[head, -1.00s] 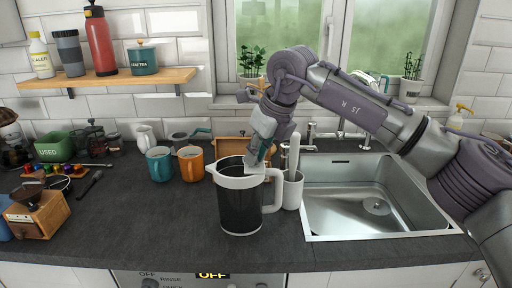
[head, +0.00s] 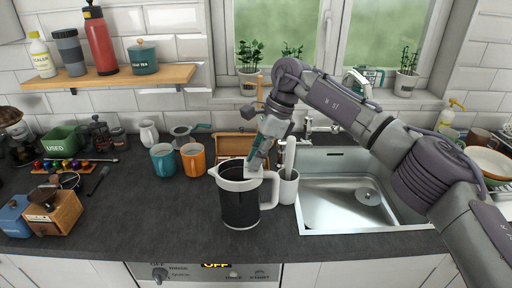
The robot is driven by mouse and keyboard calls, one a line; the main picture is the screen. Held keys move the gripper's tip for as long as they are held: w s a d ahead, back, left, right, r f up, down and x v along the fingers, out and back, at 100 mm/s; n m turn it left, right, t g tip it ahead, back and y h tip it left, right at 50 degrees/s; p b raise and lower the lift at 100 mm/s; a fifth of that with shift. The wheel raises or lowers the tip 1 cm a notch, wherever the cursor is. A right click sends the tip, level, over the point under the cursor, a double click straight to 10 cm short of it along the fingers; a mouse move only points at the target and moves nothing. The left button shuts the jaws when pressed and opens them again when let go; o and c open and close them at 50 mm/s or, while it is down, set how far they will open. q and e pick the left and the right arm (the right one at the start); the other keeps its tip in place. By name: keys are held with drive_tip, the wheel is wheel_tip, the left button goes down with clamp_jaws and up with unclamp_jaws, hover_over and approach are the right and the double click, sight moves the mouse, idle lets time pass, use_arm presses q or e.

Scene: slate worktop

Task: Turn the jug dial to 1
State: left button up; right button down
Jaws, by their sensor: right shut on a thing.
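The jug (head: 240,207) stands upright on the worktop left of the sink, with a dark body, a white rim and a white handle at its right. My right gripper (head: 256,164) reaches down to the jug's top, beside the handle. It is shut at a small white part there, which I take to be the jug dial; the fingers hide most of it. The dial's marks and setting cannot be read. My left gripper is not in view.
A white utensil holder (head: 288,189) stands close right of the jug, beside the sink (head: 352,222). An orange mug (head: 193,162) and a blue mug (head: 163,161) stand behind left. A wooden grinder (head: 55,216) is at far left.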

drive_tip(key=n+g+p, duration=0.1)
drive_tip(key=n+p, duration=0.1)
drive_tip(key=n, duration=0.1)
drive_tip(key=shift+w+a+r, duration=0.1)
drive_tip(key=shift+r, duration=0.1)
drive_tip(key=shift+f+n+g+h+p, duration=0.1)
drive_tip(key=shift+n+g+h+p, duration=0.35)
drive_tip(key=shift+n+p, duration=0.65)
drive_tip(key=shift+f+n, duration=0.1)
drive_tip(key=shift+n, duration=0.3)
drive_tip(key=c, duration=1.1)
unclamp_jaws()
